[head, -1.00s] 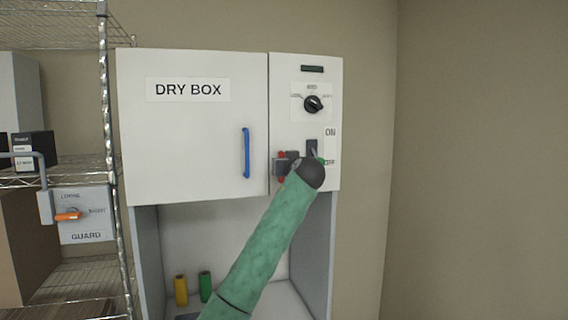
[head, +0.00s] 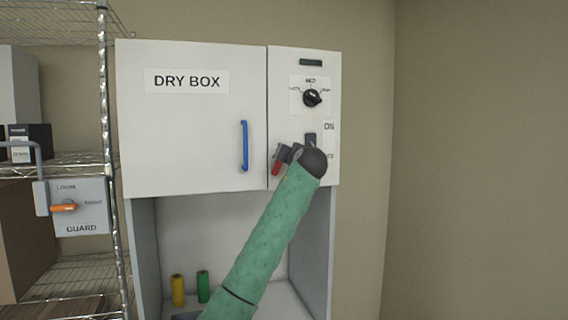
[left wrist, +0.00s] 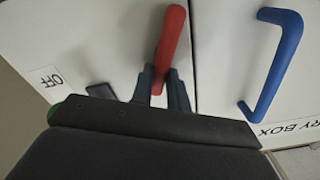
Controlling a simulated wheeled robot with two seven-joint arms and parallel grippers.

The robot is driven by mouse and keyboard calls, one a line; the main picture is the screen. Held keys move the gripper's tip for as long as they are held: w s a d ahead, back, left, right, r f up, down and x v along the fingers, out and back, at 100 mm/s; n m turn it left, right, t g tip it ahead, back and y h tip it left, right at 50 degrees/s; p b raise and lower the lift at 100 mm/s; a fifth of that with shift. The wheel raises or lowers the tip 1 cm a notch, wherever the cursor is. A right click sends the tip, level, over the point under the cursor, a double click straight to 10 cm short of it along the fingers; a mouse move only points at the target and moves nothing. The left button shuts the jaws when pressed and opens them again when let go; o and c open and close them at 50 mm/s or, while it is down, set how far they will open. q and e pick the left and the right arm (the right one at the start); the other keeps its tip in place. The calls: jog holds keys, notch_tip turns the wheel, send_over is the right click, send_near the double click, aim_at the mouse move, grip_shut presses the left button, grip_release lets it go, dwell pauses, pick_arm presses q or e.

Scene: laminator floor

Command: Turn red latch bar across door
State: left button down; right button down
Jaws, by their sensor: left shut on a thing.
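The red latch bar (head: 276,168) is on the narrow control panel, just right of the seam with the DRY BOX door (head: 190,120). It is tilted, its visible lower end leaning left towards the seam. In the left wrist view the red bar (left wrist: 172,38) points up from between the fingers, its free end close to the seam but not seen crossing it. My left gripper (head: 285,154) is shut on the bar, and its fingers show on both sides of it in the left wrist view (left wrist: 160,88). My wrist hides the bar's other part. My right gripper is not in view.
A blue door handle (head: 244,146) stands left of the bar. A black knob (head: 312,98) and a dark switch (head: 310,138) are on the panel close to my wrist. A wire shelf with a GUARD box (head: 80,207) stands left. Yellow and green rolls stand below the door.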

pick_arm(q)
jog(key=shift+w+d+f+m+b, duration=0.1)
jog(key=shift+d+f+m+b, duration=0.15)
jog(key=shift+m+b, duration=1.25)
jog(key=shift+w+d+f+m+b, duration=0.15)
jog(key=shift+f+m, duration=0.25)
jog(key=shift+m, duration=2.3)
jog(key=shift+s+d+f+m+b, duration=0.25)
jog(key=shift+m+b, duration=0.6)
jog(key=shift+m, duration=1.25)
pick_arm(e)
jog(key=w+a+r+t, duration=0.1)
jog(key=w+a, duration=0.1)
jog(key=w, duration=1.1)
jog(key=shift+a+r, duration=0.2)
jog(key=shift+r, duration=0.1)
pick_arm(q)
jog(key=shift+w+f, duration=0.1)
jog(key=shift+w, duration=0.1)
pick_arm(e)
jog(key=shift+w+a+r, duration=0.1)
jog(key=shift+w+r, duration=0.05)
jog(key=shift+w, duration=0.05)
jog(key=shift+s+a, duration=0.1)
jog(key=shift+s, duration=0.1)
pick_arm(q)
jog(key=c, duration=1.4)
grip_release()
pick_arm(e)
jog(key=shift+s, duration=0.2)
